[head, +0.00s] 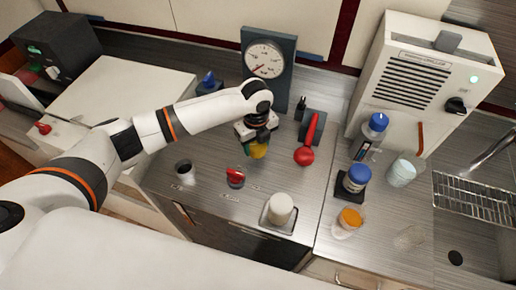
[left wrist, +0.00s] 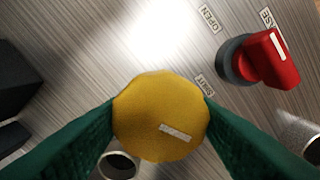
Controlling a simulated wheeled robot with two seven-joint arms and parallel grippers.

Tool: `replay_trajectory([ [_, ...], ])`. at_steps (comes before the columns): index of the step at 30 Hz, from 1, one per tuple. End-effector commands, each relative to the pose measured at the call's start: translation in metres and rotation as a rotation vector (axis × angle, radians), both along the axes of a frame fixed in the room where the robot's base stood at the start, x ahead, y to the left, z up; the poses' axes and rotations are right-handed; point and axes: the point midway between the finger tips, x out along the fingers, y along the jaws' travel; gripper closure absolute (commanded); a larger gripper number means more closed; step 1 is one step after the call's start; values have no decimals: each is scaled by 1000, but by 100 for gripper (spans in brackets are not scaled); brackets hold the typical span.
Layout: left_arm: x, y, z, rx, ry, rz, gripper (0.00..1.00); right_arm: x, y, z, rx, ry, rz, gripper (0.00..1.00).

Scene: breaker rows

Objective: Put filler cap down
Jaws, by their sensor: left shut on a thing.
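The filler cap is a yellow, many-sided knob with a pale label; it shows in the left wrist view (left wrist: 160,118) and small in the head view (head: 259,151). My left gripper (left wrist: 160,125) is shut on it, with a green finger on each side. In the head view my left gripper (head: 257,145) holds the cap over the metal counter (head: 210,210). I cannot tell the exact gap beneath it. An open ring, perhaps a filler neck (left wrist: 118,166), shows partly below the cap in the wrist view. My right gripper is not in view.
A red rotary knob (head: 235,177) stands on the counter among small labels. A dark-mouthed cup (head: 185,170), a white cylinder (head: 281,207) and a red-handled tool (head: 308,145) are nearby. A gauge (head: 265,60) stands behind. Bottles and jars crowd the right side.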

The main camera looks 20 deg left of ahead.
Motion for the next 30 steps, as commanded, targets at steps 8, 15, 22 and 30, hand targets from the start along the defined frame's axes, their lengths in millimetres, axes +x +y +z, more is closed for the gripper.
replay_trajectory([
  [8,-1,0,-33,1,1,0,67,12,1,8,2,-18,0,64],
  [15,0,0,-34,0,0,-1,67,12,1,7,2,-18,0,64],
  [22,0,0,-37,1,1,-1,32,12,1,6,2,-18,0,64],
  [30,0,0,-37,1,1,-1,25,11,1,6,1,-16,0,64],
])
